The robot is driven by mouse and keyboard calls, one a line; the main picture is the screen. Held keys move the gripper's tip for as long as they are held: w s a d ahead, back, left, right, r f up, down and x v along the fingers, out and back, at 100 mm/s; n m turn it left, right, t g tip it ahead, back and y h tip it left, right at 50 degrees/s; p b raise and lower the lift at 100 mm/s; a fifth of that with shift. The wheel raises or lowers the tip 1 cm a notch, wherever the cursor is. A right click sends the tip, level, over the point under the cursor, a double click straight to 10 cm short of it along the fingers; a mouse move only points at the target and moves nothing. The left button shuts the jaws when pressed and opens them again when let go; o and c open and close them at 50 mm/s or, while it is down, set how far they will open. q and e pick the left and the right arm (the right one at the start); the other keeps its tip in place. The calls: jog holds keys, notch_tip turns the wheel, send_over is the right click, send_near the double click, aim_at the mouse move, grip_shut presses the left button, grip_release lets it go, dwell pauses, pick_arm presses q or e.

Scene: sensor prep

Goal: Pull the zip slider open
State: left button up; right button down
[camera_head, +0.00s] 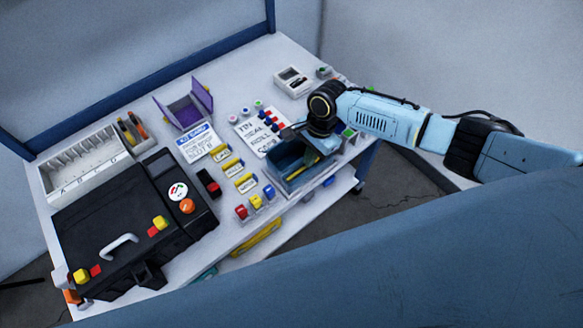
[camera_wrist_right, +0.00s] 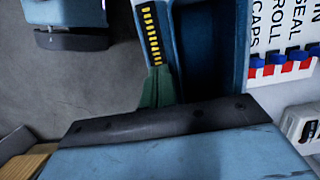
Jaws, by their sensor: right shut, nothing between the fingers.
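A blue open-topped container (camera_head: 288,182) stands at the right front of the table. It also shows in the right wrist view (camera_wrist_right: 238,50). A yellow-and-black striped strip (camera_wrist_right: 151,35) runs along its side, with a dark green piece (camera_wrist_right: 156,90) at the strip's lower end. I cannot tell which part is the zip slider. My right gripper (camera_head: 291,133) is over the back edge of the blue container, shut and empty. In the right wrist view its blue body fills the bottom and its fingertips are not clear. My left gripper is out of view.
A black case (camera_head: 85,235) with a handle covers the left of the table. A white divided tray (camera_head: 85,165), a purple stand (camera_head: 186,112) and a printed card (camera_head: 252,138) lie behind. Red, yellow and blue blocks sit near the front edge.

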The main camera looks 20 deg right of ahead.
jog(key=shift+w+d, duration=0.25)
jog(key=shift+d, duration=0.45)
jog(key=shift+w+d, duration=0.25)
jog(key=shift+d, duration=0.5)
jog(key=shift+w+d, duration=0.25)
jog(key=shift+d, duration=0.45)
jog(key=shift+a, duration=0.1)
jog(key=shift+s+a+p, duration=0.15)
jog(key=shift+a+p, duration=0.2)
jog(key=shift+p, duration=0.5)
notch_tip(320, 180, up, 7)
jog(key=p, duration=0.8)
jog(key=shift+p, duration=0.3)
